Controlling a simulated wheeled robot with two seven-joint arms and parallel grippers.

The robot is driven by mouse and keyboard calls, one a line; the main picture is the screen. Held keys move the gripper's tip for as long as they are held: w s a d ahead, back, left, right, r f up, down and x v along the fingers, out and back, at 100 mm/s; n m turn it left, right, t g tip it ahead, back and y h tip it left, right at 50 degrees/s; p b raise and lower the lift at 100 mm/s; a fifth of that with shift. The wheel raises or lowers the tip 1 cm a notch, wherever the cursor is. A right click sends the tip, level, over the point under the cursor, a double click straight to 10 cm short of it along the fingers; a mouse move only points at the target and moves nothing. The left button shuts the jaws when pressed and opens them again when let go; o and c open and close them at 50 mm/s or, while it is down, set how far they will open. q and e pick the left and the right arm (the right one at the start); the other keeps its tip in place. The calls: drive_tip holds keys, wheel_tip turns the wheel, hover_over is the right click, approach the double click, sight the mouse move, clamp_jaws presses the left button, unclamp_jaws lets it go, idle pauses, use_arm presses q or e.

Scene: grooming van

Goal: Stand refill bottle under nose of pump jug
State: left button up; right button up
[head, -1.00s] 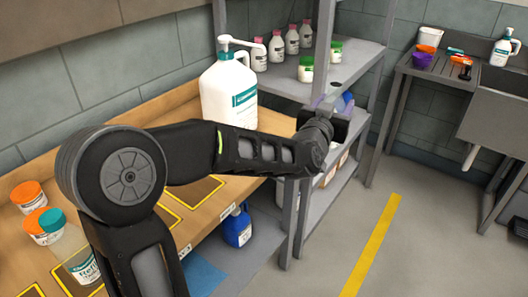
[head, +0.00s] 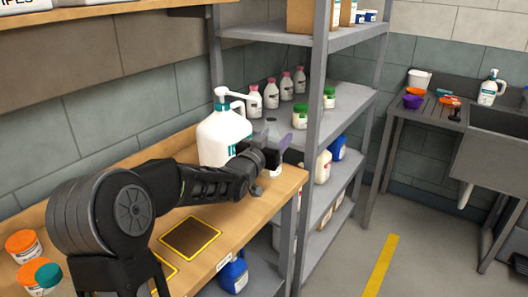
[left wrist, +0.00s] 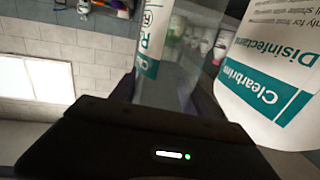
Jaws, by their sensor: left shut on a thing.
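The pump jug (head: 222,136) is a large white jug with a teal label, upright near the far end of the wooden bench. Its pump nose (head: 238,95) points right. My left gripper (head: 274,152) is shut on the clear refill bottle (head: 272,128), just right of the jug. The bottle looks upright, its top below the nose's height and slightly right of its tip. The gripper hides much of it, so I cannot tell whether its base touches the bench. In the left wrist view, the labelled refill bottle (left wrist: 166,45) is beside the jug (left wrist: 272,75).
A grey shelf rack (head: 315,130) stands right of the bench, with several pink-capped bottles and green-lidded jars. Yellow-edged dark mats (head: 190,238) and orange-lidded tubs (head: 24,245) are on the near bench. A blue jug (head: 233,274) is below. The sink is far right.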

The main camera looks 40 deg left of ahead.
use_arm(q)
drive_tip(key=a+f+p, duration=0.1)
drive_tip(key=a+f, duration=0.2)
drive_tip(key=shift+a+f, duration=0.1)
drive_tip(key=shift+a, duration=0.1)
drive_tip(key=f, duration=0.3)
drive_tip(key=shift+a+f+p, duration=0.2)
drive_tip(key=shift+f+p, duration=0.15)
drive_tip(key=shift+f, duration=0.05)
drive_tip(key=shift+f, duration=0.1)
